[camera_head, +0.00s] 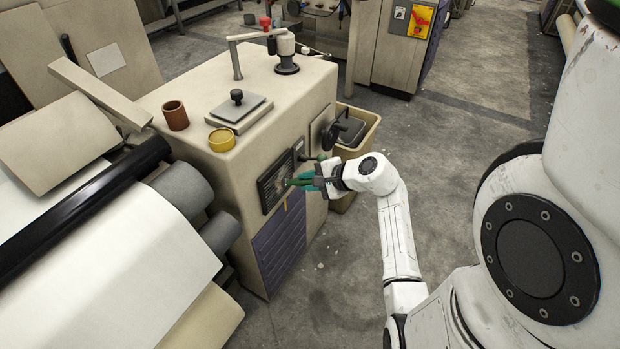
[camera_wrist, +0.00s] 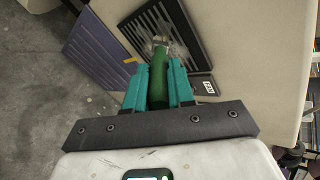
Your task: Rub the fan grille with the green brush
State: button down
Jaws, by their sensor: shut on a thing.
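The fan grille (camera_head: 272,183) is a dark slatted panel on the side of the beige machine cabinet, above a purple panel; it also shows at the top of the wrist view (camera_wrist: 190,30). My gripper (camera_head: 318,177) is at the grille, with teal fingers (camera_wrist: 158,85) shut on the green brush (camera_wrist: 160,70). The brush's green handle points away from the gripper toward the grille, and its head lies over the slats. I cannot tell whether the head touches them. In the head view the brush (camera_head: 298,182) shows only as a small green piece.
A purple louvred panel (camera_head: 279,240) is below the grille. A black handwheel (camera_head: 340,130) and a beige bin (camera_head: 368,121) are to its right. A brown cup (camera_head: 175,115) and a yellow tin (camera_head: 221,140) stand on the cabinet top. The floor in front is clear.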

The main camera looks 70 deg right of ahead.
jog(key=shift+r, duration=0.55)
jog(key=s+d+b, duration=0.1)
jog(key=d+b, duration=0.1)
jog(key=d, duration=0.5)
jog(key=shift+s+d, duration=0.25)
jog(key=shift+s, duration=0.15)
jog(key=s+a, duration=0.1)
jog(key=s, duration=0.5)
jog(key=shift+a+p, duration=0.25)
jog(key=shift+p, duration=0.2)
jog(key=shift+s, duration=0.1)
jog(key=s, duration=0.2)
jog(key=shift+s+a, duration=0.3)
jog(key=shift+f, duration=0.1)
dwell(0.9)
